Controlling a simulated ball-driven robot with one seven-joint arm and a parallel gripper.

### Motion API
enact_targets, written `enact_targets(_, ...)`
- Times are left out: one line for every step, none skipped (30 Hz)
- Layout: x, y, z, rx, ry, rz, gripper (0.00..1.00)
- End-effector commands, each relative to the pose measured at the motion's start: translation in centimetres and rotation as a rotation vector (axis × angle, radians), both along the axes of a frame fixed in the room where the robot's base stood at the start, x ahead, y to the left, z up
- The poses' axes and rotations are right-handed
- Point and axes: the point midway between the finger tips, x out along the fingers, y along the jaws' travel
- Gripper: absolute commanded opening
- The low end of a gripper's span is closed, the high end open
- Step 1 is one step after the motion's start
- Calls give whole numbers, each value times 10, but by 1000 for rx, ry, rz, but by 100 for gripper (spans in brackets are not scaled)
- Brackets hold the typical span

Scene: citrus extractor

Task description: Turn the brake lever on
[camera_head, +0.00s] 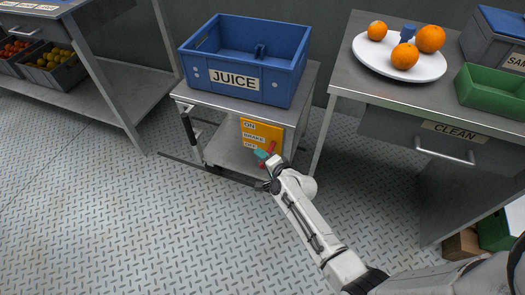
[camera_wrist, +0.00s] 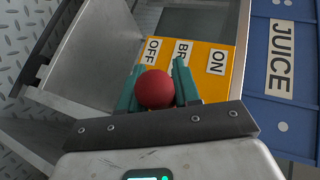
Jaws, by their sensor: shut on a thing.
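The yellow brake panel (camera_head: 262,133) is on the cart's front, labelled ON at the top, BRAKE in the middle and OFF at the bottom. It also shows in the wrist view (camera_wrist: 206,66). The brake lever is red; a bit of it (camera_head: 271,148) shows by the panel's lower right in the head view. Its round red knob (camera_wrist: 155,90) sits between the teal fingers in the wrist view, in front of the OFF and BRAKE side of the panel. My gripper (camera_head: 265,157) is shut on the knob. The lever's shaft is mostly hidden.
A blue JUICE crate (camera_head: 235,83) stands on the metal cart (camera_head: 190,98). A steel table (camera_head: 345,85) at the right bears a white plate (camera_head: 365,58) with oranges and a green tray (camera_head: 490,92). Another table with fruit crates is at the left. The floor in front is clear.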

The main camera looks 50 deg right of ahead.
Motion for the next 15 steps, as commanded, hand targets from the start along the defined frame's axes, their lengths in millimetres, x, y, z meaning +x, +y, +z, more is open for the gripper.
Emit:
enact_targets(0, 0, 11, 32, 13, 0, 0)
enact_targets(0, 0, 13, 52, 20, 0, 0)
enact_targets(0, 0, 16, 79, 30, 0, 0)
enact_targets(0, -1, 17, 100, 37, -1, 0)
enact_targets(0, -1, 18, 120, 45, 0, 0)
enact_targets(0, -1, 20, 147, 53, -1, 0)
enact_targets(0, -1, 21, 167, 61, 0, 0)
enact_targets(1, -1, 23, 188, 68, 0, 0)
enact_targets(1, -2, 24, 213, 78, -1, 0)
enact_targets(1, -2, 25, 233, 85, -1, 0)
enact_targets(1, -2, 26, 252, 92, -1, 0)
enact_targets(1, -3, 28, 277, 100, 0, 0)
enact_targets(1, -3, 29, 294, 106, -1, 0)
enact_targets(2, -4, 30, 310, 112, 0, 0)
enact_targets(2, -4, 31, 331, 119, -1, 0)
